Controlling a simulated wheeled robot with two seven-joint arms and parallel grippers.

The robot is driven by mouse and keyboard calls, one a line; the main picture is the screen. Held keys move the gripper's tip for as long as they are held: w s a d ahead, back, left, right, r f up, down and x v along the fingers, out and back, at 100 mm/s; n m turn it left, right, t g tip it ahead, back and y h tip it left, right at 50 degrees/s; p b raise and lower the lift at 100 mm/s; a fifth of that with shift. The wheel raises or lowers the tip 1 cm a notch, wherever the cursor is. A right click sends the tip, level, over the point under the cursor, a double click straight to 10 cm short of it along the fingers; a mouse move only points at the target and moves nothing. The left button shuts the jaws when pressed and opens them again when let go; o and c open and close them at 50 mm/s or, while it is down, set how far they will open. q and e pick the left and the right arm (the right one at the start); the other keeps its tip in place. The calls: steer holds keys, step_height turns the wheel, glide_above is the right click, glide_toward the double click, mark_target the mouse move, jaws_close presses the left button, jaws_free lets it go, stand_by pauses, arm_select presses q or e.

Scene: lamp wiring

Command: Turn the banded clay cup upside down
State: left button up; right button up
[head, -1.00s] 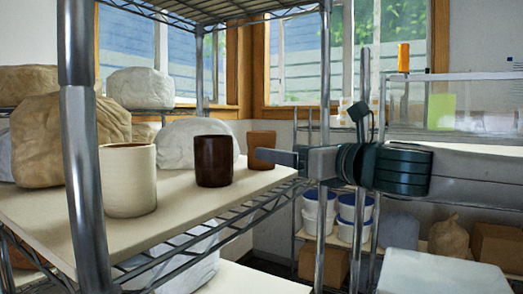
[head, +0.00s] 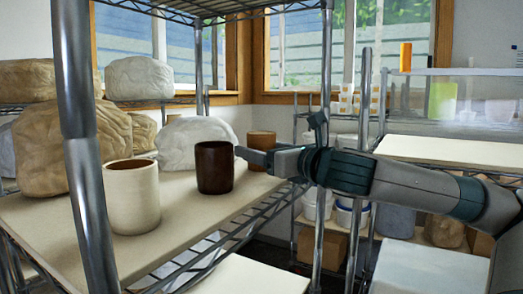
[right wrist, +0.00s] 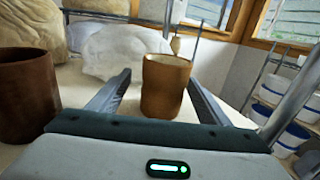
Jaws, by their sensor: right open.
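A tan-brown clay cup (head: 261,138) stands on the shelf board, behind and right of a dark brown cup (head: 214,167). In the right wrist view the tan-brown cup (right wrist: 166,88) appears between my open fingers, closer to the right one, with its rim upward. I cannot clearly make out a band on it. My right gripper (head: 243,153) reaches in from the right and hides the cup's lower part in the head view. No grip on the cup shows. A cream cup (head: 131,197) stands at the front left. My left gripper is not in view.
The dark brown cup also shows left of my fingers in the right wrist view (right wrist: 27,95). Wrapped clay lumps (head: 195,140) lie behind the cups. A metal post (head: 85,190) stands at the front left. The board (head: 180,213) is bare right of the cream cup.

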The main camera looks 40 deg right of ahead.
mark_target(252, 144)
stand_by(0.4)
steer(key=shift+w+d+r+p, duration=0.15)
steer(key=shift+w+p, duration=0.25)
steer(key=shift+p, duration=0.05)
steer(key=shift+w+d+r+p, duration=0.1)
steer(key=shift+w+p, duration=0.3)
steer(key=shift+w+d+p, duration=0.3)
steer(key=shift+w+p, duration=0.35)
steer(key=shift+w, duration=0.25)
steer(key=shift+w+d+p, duration=0.1)
steer(key=shift+w+p, duration=0.3)
steer(key=shift+w, duration=0.2)
steer(key=shift+w+f, duration=0.1)
steer(key=shift+w, duration=0.15)
steer(key=shift+c, duration=0.5)
steer(key=c, duration=1.2)
steer(key=shift+o, duration=0.2)
